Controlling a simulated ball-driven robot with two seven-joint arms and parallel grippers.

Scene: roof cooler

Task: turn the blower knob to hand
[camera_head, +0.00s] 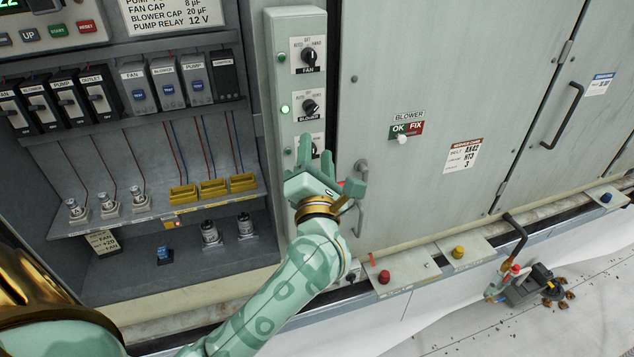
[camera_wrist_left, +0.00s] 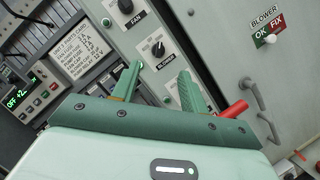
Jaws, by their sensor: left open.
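The blower knob (camera_head: 311,107) is a round black knob on a white plate, the middle one on the narrow control box (camera_head: 297,23). A lit green lamp (camera_head: 285,109) is left of it. In the left wrist view the knob (camera_wrist_left: 158,48) shows just beyond the fingertips; its exact pointer direction is too small to read surely. My left gripper (camera_head: 316,150) is open, its fingers pointing up at the box, below the blower knob and over the lower knob plate, which it partly hides. The gripper (camera_wrist_left: 161,72) appears empty and apart from the blower knob. My right gripper is not in view.
The fan knob (camera_head: 309,57) sits above. To the right is a cabinet door with a handle (camera_head: 361,200) close to my gripper, and a blower OK/FIX tag (camera_head: 408,129). To the left is an open bay with breakers (camera_head: 68,100) and yellow blocks (camera_head: 213,188).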

